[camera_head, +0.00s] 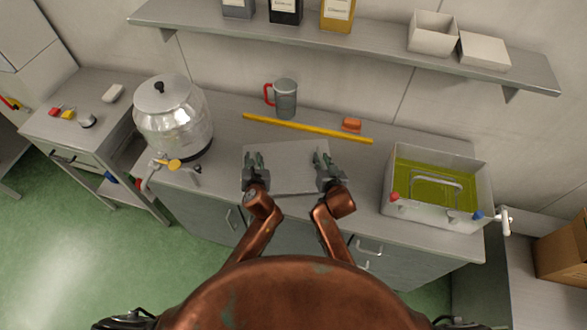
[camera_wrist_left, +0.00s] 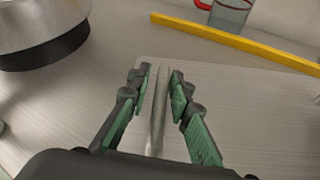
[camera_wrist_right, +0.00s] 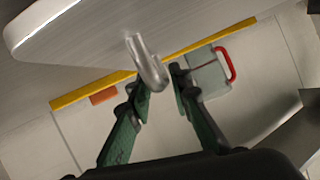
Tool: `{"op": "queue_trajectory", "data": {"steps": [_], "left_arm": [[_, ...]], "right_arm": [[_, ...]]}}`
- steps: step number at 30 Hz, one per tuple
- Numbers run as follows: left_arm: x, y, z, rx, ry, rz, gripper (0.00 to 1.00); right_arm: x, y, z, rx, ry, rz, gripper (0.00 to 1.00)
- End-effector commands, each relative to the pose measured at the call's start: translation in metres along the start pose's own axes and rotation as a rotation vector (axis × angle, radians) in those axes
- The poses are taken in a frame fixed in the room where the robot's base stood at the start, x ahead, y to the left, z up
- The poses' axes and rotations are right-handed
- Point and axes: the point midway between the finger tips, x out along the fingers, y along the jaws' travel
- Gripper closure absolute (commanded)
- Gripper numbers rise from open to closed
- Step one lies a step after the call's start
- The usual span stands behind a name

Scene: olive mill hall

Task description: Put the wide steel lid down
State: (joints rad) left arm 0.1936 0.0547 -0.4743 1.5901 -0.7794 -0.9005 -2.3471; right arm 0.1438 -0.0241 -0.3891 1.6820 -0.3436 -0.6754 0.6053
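The wide steel lid (camera_head: 290,178) is a flat grey rectangular plate over the middle of the counter. It also shows in the left wrist view (camera_wrist_left: 225,90) and at the upper left of the right wrist view (camera_wrist_right: 90,25). My left gripper (camera_head: 254,160) is at its left side, with the fingers closed around an upright metal handle (camera_wrist_left: 157,110). My right gripper (camera_head: 323,161) is at its right side, with the fingers around another metal handle (camera_wrist_right: 149,62). I cannot tell surely whether the lid touches the counter.
An open basin (camera_head: 478,175) of yellow-green liquid stands right. A steel drum (camera_head: 175,120) with a tap stands left. A yellow bar (camera_head: 305,128), an orange block (camera_head: 352,125) and a red-handled mug (camera_head: 286,100) lie behind the lid. Counter (camera_head: 365,200) between lid and basin is clear.

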Motion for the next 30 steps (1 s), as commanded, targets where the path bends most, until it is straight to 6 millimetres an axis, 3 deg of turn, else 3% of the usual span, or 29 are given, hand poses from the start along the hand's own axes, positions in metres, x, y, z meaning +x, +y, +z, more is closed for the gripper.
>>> {"op": "queue_trajectory", "data": {"steps": [14,30], "left_arm": [[-0.007,-0.002,0.0,0.0,-0.001,-0.004,0.72],[-0.104,-0.001,0.0,0.001,-0.001,-0.003,0.72]], "right_arm": [[0.0,-0.002,0.0,0.0,0.001,-0.003,0.72],[0.0,-0.002,0.0,0.0,0.001,-0.003,0.72]]}}
